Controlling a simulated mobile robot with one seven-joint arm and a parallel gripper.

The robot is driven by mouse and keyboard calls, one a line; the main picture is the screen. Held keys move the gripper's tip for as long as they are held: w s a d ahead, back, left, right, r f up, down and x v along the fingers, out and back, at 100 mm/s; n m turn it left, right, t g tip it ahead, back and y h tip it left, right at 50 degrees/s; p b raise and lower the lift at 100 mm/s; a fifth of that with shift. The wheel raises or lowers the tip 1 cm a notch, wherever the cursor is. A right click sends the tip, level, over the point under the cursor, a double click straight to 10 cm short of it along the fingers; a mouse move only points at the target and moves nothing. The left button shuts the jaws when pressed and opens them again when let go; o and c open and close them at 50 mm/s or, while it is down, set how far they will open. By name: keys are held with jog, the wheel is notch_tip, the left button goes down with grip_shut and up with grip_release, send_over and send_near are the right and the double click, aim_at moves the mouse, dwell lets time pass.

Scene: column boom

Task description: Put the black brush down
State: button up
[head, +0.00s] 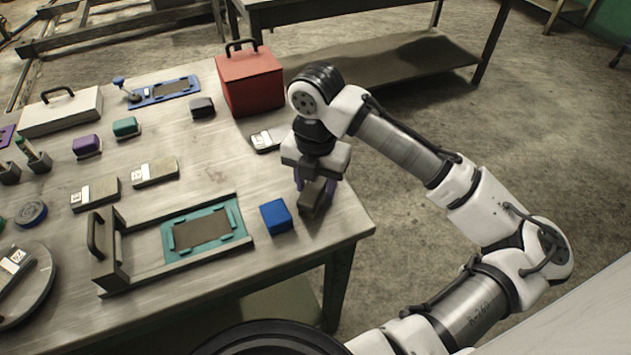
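My gripper (314,191) points down over the right end of the table, near its edge. Its purple-tinted fingers are on either side of a dark grey-brown block, which looks like the black brush (316,201). My gripper appears shut on it, and my wrist hides its upper part. The block's lower end is close to the tabletop; I cannot tell whether it touches.
A blue cube (276,216) stands just left of my gripper. A labelled grey block (268,140) lies behind it, near the red box (250,82). The teal-framed plate (240,222) sits in a metal holder to the left. Bare tabletop (225,165) shows left of my gripper.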

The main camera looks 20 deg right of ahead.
jog(key=shift+o, duration=0.9)
jog(key=shift+r, duration=0.1)
jog(key=shift+r, duration=0.2)
notch_tip(320, 180, up, 12)
jog(key=shift+f, duration=0.1)
